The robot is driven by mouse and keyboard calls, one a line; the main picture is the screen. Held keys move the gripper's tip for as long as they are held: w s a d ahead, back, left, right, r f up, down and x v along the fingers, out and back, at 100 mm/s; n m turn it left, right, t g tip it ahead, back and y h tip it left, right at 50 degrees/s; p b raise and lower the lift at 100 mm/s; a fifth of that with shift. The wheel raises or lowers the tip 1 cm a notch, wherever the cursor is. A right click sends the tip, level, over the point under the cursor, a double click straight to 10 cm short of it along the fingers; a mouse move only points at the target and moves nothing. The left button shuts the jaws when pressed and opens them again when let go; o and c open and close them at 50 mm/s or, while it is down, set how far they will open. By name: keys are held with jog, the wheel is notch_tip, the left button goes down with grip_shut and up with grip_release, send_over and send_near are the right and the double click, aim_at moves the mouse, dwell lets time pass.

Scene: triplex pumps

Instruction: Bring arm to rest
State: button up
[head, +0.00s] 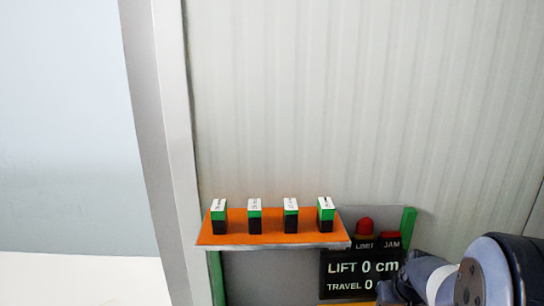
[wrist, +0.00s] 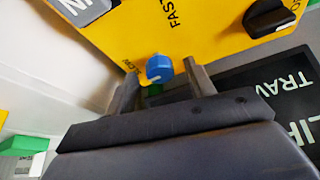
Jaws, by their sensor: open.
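My gripper (wrist: 161,69) shows in the wrist view with its two fingers apart. A small blue knob (wrist: 159,68) on a yellow panel (wrist: 205,30) appears between the fingertips; I cannot tell whether the fingers touch it. Nothing is seen held in the jaws. In the head view my arm (head: 485,275) enters at the lower right, in front of the lower right of the display board. The gripper itself cannot be made out there.
An orange shelf (head: 270,238) holds several green-and-black blocks with white tops. A dark display (head: 340,280) reads "LIFT 0 cm", under a red LIMIT button (head: 365,226) and a JAM lamp (head: 390,236). A black knob (wrist: 270,17) is on the yellow panel.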

jog(key=shift+a+m+h+p, duration=0.15)
jog(key=shift+m+h+p, duration=0.35)
jog(key=shift+m, duration=0.8)
jog(key=shift+m+g+h, duration=0.3)
jog(key=shift+m+g, duration=0.1)
jog(key=shift+m, duration=0.5)
jog(key=shift+m, duration=0.3)
jog(key=shift+w, duration=0.1)
